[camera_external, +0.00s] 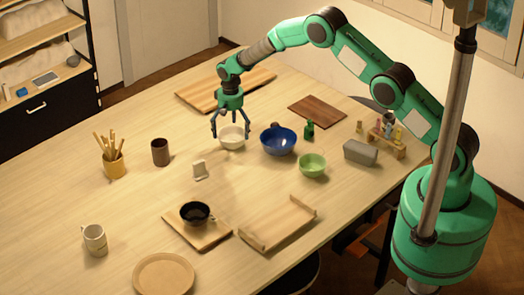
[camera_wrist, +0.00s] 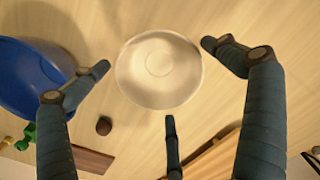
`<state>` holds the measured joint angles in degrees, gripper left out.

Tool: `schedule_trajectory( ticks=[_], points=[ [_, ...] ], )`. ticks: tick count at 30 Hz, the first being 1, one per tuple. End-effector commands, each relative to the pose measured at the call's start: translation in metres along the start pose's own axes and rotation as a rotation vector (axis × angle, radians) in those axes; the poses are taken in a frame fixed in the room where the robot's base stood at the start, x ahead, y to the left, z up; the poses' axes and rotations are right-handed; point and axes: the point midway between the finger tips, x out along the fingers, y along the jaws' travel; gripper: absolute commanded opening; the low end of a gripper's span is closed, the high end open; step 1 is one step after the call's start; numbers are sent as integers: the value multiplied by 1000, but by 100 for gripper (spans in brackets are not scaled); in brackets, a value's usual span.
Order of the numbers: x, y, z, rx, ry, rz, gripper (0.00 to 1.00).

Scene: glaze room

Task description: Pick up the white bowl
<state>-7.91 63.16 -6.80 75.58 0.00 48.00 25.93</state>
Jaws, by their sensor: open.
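The white bowl (camera_external: 232,138) stands upright on the table, just left of a blue bowl (camera_external: 278,141). In the wrist view the white bowl (camera_wrist: 159,69) is seen from above, empty, with its whole rim showing. My gripper (camera_external: 231,130) is above the white bowl, its fingers spread and pointing down. In the wrist view the fingers of my gripper (camera_wrist: 160,90) are spread wide around and below the bowl in the picture, with nothing held. I cannot tell from the views whether any fingertip touches the rim.
The blue bowl also shows at the left of the wrist view (camera_wrist: 38,80). A green bowl (camera_external: 312,165), a green bottle (camera_external: 309,130) and a grey block (camera_external: 360,152) stand to the right. Wooden boards (camera_external: 317,111) lie behind. A dark brown cup (camera_external: 160,152) stands left; bare table lies between.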

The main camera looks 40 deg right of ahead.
Motion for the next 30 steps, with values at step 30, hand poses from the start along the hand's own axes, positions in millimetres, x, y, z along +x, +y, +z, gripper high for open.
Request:
schedule_trajectory(
  ticks=[30],
  points=[
    [27, 1, 0, 0, -1, 0, 82]
  ],
)
